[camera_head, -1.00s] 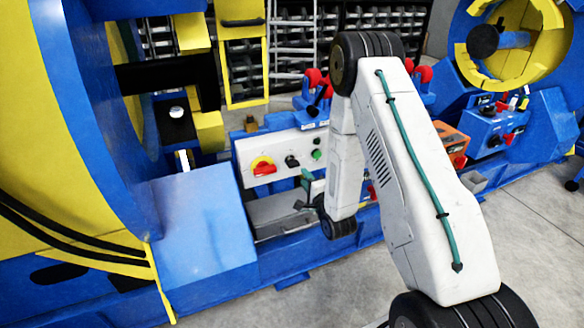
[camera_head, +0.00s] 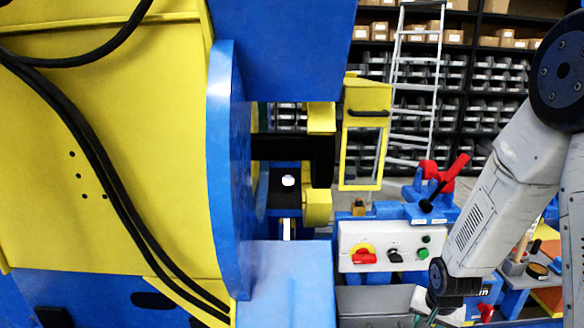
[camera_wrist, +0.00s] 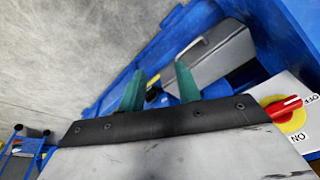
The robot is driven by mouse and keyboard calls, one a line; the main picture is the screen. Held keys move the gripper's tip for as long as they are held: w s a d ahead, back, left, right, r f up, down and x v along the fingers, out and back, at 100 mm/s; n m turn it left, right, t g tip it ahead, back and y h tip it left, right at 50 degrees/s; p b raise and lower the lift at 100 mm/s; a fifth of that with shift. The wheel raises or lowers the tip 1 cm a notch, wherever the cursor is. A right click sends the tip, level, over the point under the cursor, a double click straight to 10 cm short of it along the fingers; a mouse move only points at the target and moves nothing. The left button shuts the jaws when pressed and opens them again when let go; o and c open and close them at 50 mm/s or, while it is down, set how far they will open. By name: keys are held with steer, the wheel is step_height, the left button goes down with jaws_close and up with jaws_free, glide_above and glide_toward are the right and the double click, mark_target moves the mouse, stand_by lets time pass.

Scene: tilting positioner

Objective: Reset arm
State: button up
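My arm shows at the right edge of the head view and bends down towards the control panel. My gripper (camera_wrist: 158,88) shows two green fingers standing apart in the wrist view, with nothing between them. In the head view, only a little of the gripper shows at the bottom edge, below the white panel. The large yellow and blue positioner (camera_head: 228,180) fills the left of the head view. The white control panel (camera_head: 378,236) carries a red and yellow rotary switch (camera_head: 363,255), a black switch and a green button. The rotary switch also shows at right in the wrist view (camera_wrist: 284,108).
A grey box (camera_wrist: 212,55) sits in the blue frame beyond the fingers. Bare grey floor (camera_wrist: 75,55) fills the upper left there. A blue block (camera_head: 290,285) stands left of the panel. A ladder (camera_head: 413,85) and shelves of bins (camera_head: 495,80) stand behind.

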steer(key=s+a+r+n, duration=0.3)
steer(key=s+r, duration=0.9)
steer(key=r, duration=0.3)
steer(key=s+a+r+n+g, duration=0.1)
steer(key=s+a+r+n, duration=0.2)
steer(key=s+r, duration=0.9)
step_height(320, 180, up, 3)
steer(key=shift+s+a+f+y, duration=0.1)
steer(key=shift+s+a+y, duration=0.15)
steer(key=shift+a, duration=0.25)
